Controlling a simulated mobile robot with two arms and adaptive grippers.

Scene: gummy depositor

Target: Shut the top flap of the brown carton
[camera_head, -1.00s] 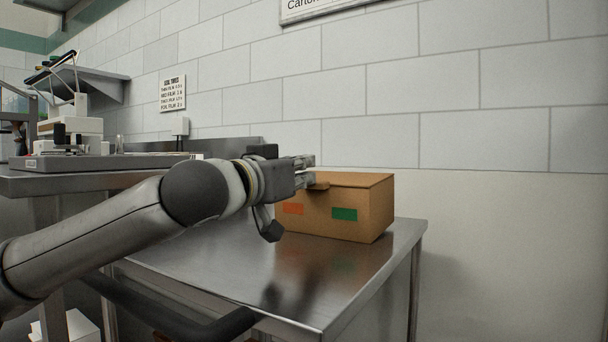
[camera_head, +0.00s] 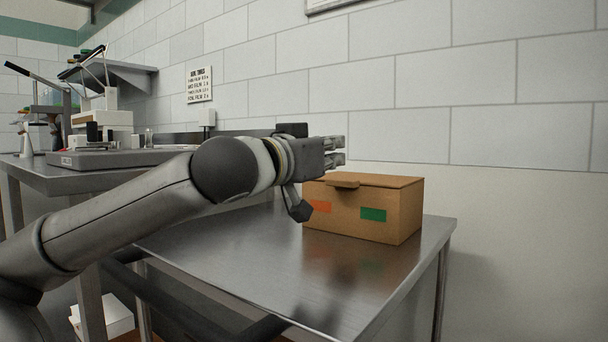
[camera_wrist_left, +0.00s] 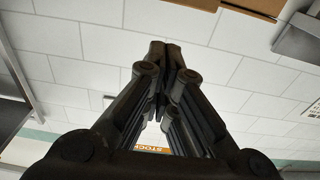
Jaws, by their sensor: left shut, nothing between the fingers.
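The brown carton (camera_head: 390,215) stands upright on the steel table, with an orange and a green label on its front. Its top flap (camera_head: 385,181) lies flat or nearly flat across the top, and a small front tab (camera_head: 342,183) sticks out. I cannot tell whether a thin gap is left under it. My left gripper (camera_head: 345,151) is shut and empty, just above the carton's left part and apart from it. In the left wrist view the shut fingers (camera_wrist_left: 160,60) show, with a brown carton piece (camera_wrist_left: 255,6) at the top edge. My right gripper is not in view.
The steel table (camera_head: 270,255) is clear in front of the carton, and its right edge is near the carton. A tiled wall (camera_head: 480,100) stands behind. At the left, another bench (camera_head: 90,180) carries a grey machine (camera_head: 105,157).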

